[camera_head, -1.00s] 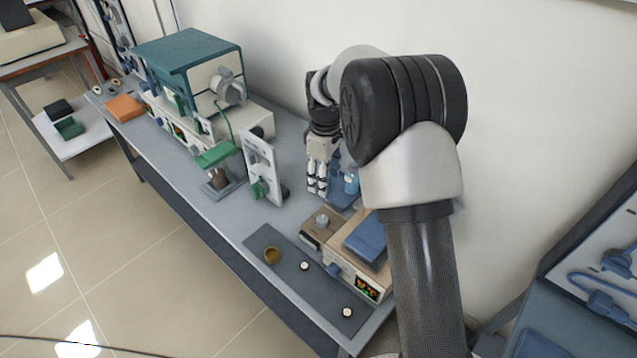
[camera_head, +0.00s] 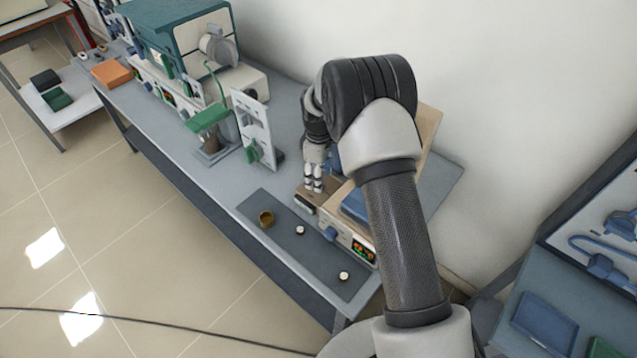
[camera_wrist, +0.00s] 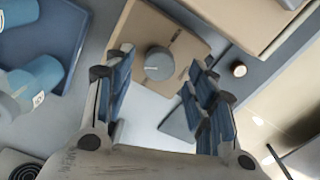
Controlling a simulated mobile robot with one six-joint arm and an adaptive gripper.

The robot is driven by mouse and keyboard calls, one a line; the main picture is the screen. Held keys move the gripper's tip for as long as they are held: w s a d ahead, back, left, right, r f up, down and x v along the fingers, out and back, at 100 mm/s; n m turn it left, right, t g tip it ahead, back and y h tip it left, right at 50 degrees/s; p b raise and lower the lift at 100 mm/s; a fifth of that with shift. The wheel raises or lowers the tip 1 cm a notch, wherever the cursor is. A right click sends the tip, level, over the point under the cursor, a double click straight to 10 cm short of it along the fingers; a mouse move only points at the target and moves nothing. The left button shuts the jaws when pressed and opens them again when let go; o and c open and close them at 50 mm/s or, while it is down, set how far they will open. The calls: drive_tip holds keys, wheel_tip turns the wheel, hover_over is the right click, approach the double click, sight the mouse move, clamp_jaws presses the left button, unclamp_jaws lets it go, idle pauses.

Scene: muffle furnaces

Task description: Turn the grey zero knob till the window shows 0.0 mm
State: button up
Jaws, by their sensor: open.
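The grey zero knob (camera_wrist: 159,63) is a round grey cap with a pale mark on its face. It stands on top of a brown box in the wrist view (camera_wrist: 135,38). My gripper (camera_wrist: 157,78) is open there, with one finger on each side of the knob and the knob's face clear between the fingertips. I cannot tell whether either finger touches it. The window reading cannot be made out in either view.
A dark mat (camera_head: 280,235) with a brass cup (camera_head: 267,219) and small white-topped pieces lies in front. A white upright panel (camera_head: 252,130) and a teal furnace (camera_head: 180,35) stand farther left.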

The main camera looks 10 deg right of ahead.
drive_tip(key=shift+f, duration=1.25)
drive_tip(key=shift+c, duration=0.3)
drive_tip(key=c, duration=1)
